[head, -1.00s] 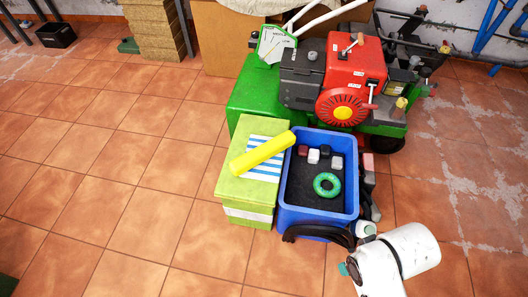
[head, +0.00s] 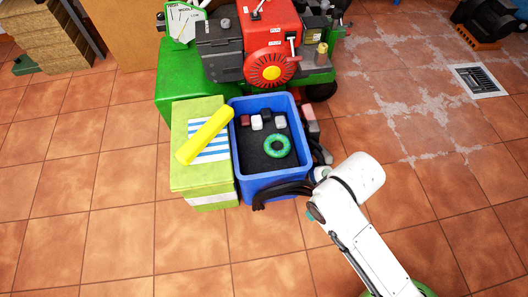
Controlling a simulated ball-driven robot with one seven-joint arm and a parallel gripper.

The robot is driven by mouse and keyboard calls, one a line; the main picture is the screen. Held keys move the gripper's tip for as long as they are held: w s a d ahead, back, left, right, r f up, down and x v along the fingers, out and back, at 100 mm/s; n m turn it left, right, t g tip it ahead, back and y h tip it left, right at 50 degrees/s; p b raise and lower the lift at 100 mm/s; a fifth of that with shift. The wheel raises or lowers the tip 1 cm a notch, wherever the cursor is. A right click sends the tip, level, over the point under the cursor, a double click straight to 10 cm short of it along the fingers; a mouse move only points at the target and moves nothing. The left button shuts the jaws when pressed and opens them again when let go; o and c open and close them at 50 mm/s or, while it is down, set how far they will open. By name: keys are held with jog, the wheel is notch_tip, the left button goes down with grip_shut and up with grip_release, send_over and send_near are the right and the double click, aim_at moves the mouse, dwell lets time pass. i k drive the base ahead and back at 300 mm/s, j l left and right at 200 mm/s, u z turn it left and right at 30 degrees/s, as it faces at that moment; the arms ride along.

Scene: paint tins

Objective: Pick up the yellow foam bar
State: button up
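The yellow foam bar (head: 204,135) lies slantwise on top of a yellow-green box (head: 185,178), across a blue-and-white striped cloth (head: 217,148). Its upper right end is close to the left rim of a blue bin (head: 235,165); I cannot tell whether it touches. My gripper (head: 262,197) is black and shows at the front edge of the bin, right of and nearer than the bar, apart from it. Its fingers point left and are seen from the side against the dark bin, so their opening is unclear. I see nothing held in it.
The blue bin holds a green ring (head: 277,146) and several small blocks (head: 267,122). A red and green machine (head: 270,45) stands behind the box and bin. Small items (head: 310,125) line the bin's right side. The tiled floor in front and to the left is clear.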

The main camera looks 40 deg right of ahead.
aim_at(187, 153)
jog(key=i+l+u, duration=0.15)
jog(key=i+l, duration=0.15)
jog(key=i+l+u, duration=0.35)
jog(key=i+l, duration=0.2)
jog(key=l, duration=0.3)
